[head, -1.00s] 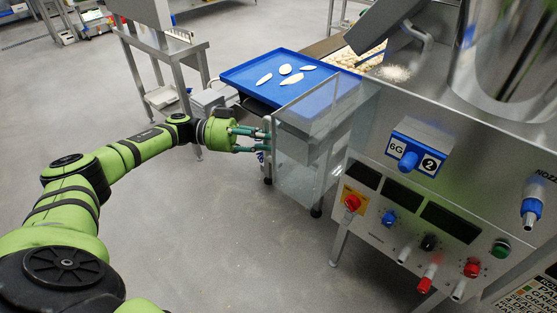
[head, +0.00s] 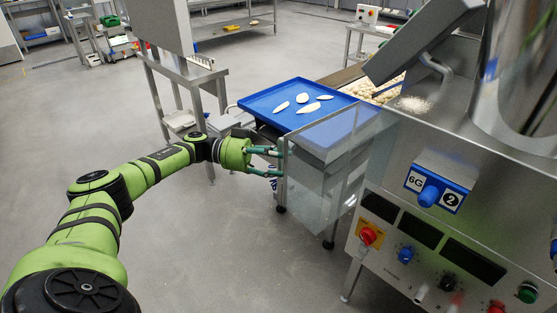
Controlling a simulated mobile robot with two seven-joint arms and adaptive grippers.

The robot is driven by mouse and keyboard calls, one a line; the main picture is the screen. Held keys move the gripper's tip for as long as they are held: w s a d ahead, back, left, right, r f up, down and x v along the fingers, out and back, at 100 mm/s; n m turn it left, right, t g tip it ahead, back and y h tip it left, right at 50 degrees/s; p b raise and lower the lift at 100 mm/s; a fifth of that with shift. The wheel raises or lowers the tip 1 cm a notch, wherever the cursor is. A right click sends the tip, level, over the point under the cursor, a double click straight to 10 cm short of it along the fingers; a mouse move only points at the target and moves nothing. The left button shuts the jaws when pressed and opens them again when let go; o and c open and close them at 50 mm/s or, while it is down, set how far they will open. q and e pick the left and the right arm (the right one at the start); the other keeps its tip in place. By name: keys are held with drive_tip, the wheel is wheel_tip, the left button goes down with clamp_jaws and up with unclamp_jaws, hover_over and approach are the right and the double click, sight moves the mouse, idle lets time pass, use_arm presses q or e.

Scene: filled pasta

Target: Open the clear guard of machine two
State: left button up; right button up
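The clear guard (head: 325,190) is a see-through upright panel on the left side of the steel machine (head: 400,165), which carries a blue and white "2" sign (head: 450,201). I cannot tell whether the guard stands ajar. A pale upright bar runs along its near left edge. My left gripper (head: 279,162) is at this bar. Its two teal fingers are apart, one above the other, with the tips at or touching the bar. I see no clear grip on it. My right gripper is out of view.
A blue tray (head: 262,104) with several pale pieces lies behind the guard, beside a belt of pasta (head: 380,90). A steel stand (head: 182,62) is at the back left. Knobs, including a red one (head: 369,236), line the machine's front. The grey floor at left is clear.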

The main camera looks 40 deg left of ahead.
use_arm(q)
drive_tip(key=v, duration=1.1)
drive_tip(key=shift+a, duration=0.4)
drive_tip(key=shift+f, duration=0.1)
idle(0.4)
